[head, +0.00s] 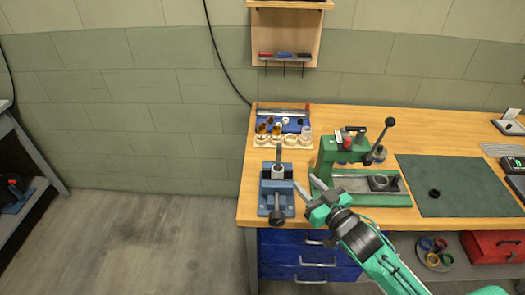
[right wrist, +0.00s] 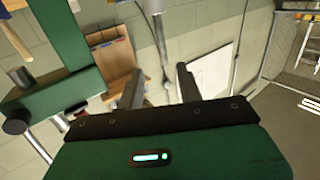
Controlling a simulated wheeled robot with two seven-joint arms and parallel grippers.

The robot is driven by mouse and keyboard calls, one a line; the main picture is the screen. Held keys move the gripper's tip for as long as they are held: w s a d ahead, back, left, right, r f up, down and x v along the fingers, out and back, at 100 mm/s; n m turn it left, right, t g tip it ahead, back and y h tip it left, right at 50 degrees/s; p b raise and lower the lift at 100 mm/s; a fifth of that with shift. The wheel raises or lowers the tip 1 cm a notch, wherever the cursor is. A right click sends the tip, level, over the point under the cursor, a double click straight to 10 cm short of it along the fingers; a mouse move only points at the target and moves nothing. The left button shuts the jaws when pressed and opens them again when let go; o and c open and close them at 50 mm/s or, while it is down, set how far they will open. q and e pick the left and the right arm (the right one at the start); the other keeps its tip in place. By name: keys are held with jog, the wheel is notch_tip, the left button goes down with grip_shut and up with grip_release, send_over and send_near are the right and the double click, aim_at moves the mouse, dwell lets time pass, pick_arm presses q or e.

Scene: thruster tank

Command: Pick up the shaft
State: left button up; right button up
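A dark grey shaft (head: 279,155) stands upright in the blue vise (head: 266,200) near the bench's left end, with a lighter collar at its lower part. My right gripper (head: 305,182) is open and empty, just right of the vise and apart from the shaft. In the right wrist view its two fingers (right wrist: 160,86) are spread. A grey rod, which looks like the shaft (right wrist: 160,42), shows beyond and between them. My left gripper is not in view.
A green press (head: 330,155) with a lever stands right of the vise. Behind the vise is a wooden holder (head: 259,143) with small parts. A dark green mat (head: 460,190) lies at the right. A tool rack (head: 286,35) hangs on the wall.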

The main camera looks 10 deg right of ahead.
aim_at(280, 155)
jog(key=x, duration=0.3)
jog(key=r+p+x, duration=0.1)
jog(key=x, duration=0.2)
jog(key=p+x, duration=0.1)
jog(key=x, duration=0.1)
jog(key=shift+w+a+r, duration=0.2)
jog(key=shift+w+r, duration=0.1)
jog(key=shift+w, duration=0.1)
jog(key=p+x, duration=0.2)
jog(key=x, duration=0.2)
jog(key=shift+w+a+f+p, duration=0.1)
jog(key=shift+w+a+p, duration=0.1)
jog(key=shift+p, duration=0.2)
jog(key=shift+w+f, duration=0.1)
jog(key=shift+w, duration=0.25)
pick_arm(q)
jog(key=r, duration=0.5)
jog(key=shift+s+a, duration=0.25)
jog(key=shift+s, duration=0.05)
pick_arm(e)
grip_shut()
